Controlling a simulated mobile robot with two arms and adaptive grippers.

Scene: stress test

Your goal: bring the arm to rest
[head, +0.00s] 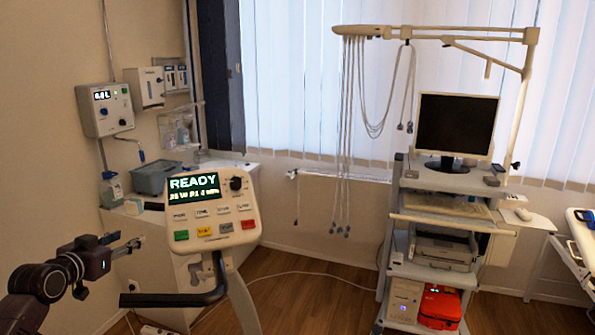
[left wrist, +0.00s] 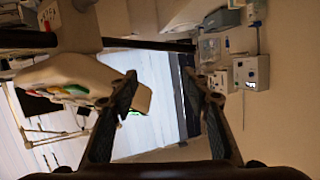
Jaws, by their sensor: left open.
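My left gripper (head: 128,241) is at the lower left of the head view, its fingers pointing right and apart with nothing between them. It stands left of the white console (head: 213,234), with a gap between them in the picture. In the left wrist view the open fingers of my left gripper (left wrist: 160,80) show empty, and the console (left wrist: 72,72) appears tilted at the left, partly covered by one finger. My right gripper is in neither view.
A black handlebar (head: 175,299) runs below the console, close under my left arm. A counter with a grey bin (head: 156,177) stands behind. Wall units (head: 105,109) hang at left. A cart with a monitor (head: 456,125) and a red case (head: 439,307) stands right. Wooden floor (head: 310,292) lies between.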

